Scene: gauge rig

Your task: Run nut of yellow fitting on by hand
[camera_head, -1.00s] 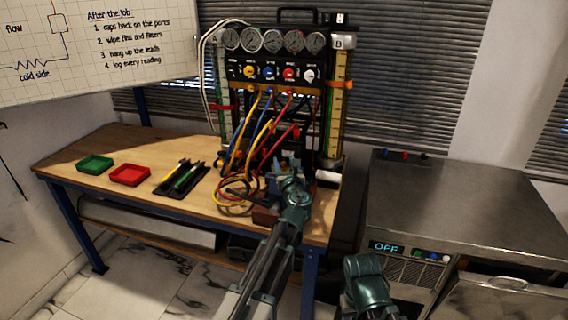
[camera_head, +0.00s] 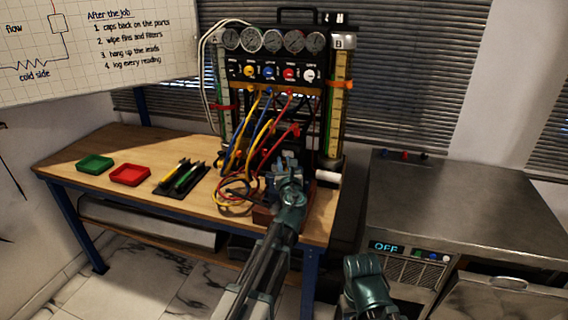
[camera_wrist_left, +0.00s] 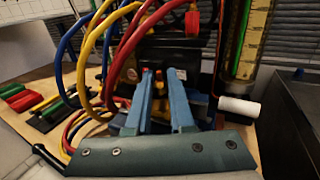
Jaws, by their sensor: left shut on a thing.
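The gauge rig (camera_head: 285,75) stands at the back of the wooden bench, with yellow, blue and red hoses (camera_head: 262,130) hanging from its coloured knobs. My left gripper (camera_head: 286,168) is low in front of the rig, at the right end of the bench. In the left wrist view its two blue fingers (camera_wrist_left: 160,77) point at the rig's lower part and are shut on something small. Reddish and orange bits show at the fingertips; I cannot tell clearly which part is held. The yellow fitting's nut cannot be made out. My right gripper is out of view; only a right arm link shows.
A green tray (camera_head: 95,158), a red tray (camera_head: 130,167) and a black tray with pens (camera_head: 168,190) lie on the left of the bench. Hoses loop close beside my left gripper. A metal cabinet (camera_head: 460,200) with an OFF display stands right.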

